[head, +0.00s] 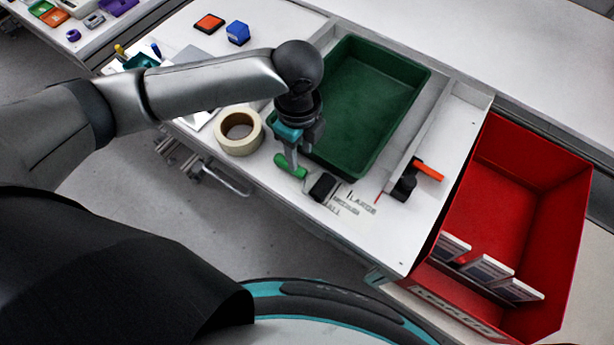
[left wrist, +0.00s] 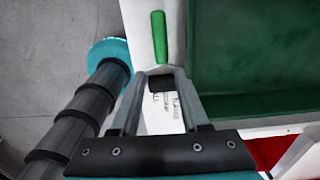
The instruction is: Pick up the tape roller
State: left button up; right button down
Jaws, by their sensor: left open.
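A tool with a green handle (head: 290,166) and a black head (head: 323,187) lies near the table's front edge, by printed size lettering. It looks like the tape roller, though its shape is partly hidden. My left gripper (head: 291,156) points down over the green handle, open and empty. In the left wrist view, the open left gripper (left wrist: 160,76) has the black head (left wrist: 160,84) showing between its fingers, with the green handle (left wrist: 159,37) beyond. I cannot tell whether the fingers touch it. My right gripper is not in view.
A green tray (head: 370,105) stands close behind the gripper. A roll of cream tape (head: 239,131) lies to its left. An orange and black tool (head: 428,169) lies to the right. A red bin (head: 530,190) stands beyond the table's right edge.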

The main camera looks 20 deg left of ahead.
aim_at(302, 171)
pick_arm(q)
jog(key=shift+w+f+b, duration=0.1)
jog(key=shift+f+b, duration=0.75)
jog(key=shift+f, duration=2.75)
jog(key=shift+c, duration=0.2)
grip_shut()
